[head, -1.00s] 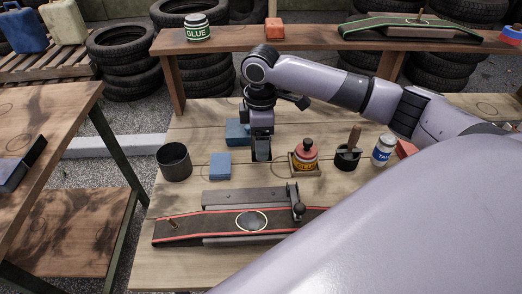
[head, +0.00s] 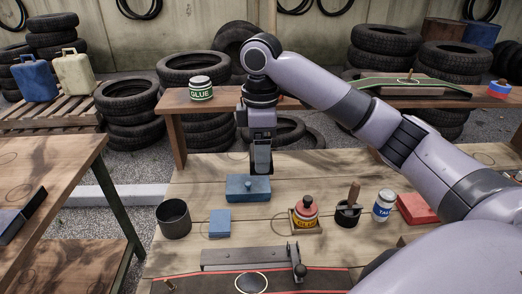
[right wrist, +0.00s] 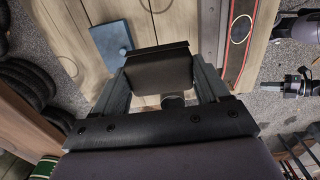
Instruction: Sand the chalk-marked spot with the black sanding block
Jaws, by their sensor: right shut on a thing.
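My right gripper (head: 261,165) hangs fingers-down over the back of the workbench, above and behind a blue box. It is shut on the black sanding block (right wrist: 160,75), which shows as a dark block between the fingers in the right wrist view. The chalk-marked spot (head: 252,282) is a dark oval ringed by a pale line. It lies on a black, red-edged strip (head: 205,286) at the front of the bench, cut by the lower picture edge. The strip also shows at the right of the right wrist view (right wrist: 238,55). My left gripper is not in view.
A raised shelf (head: 330,108) runs behind. A grey metal bar (head: 245,256) borders the strip.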

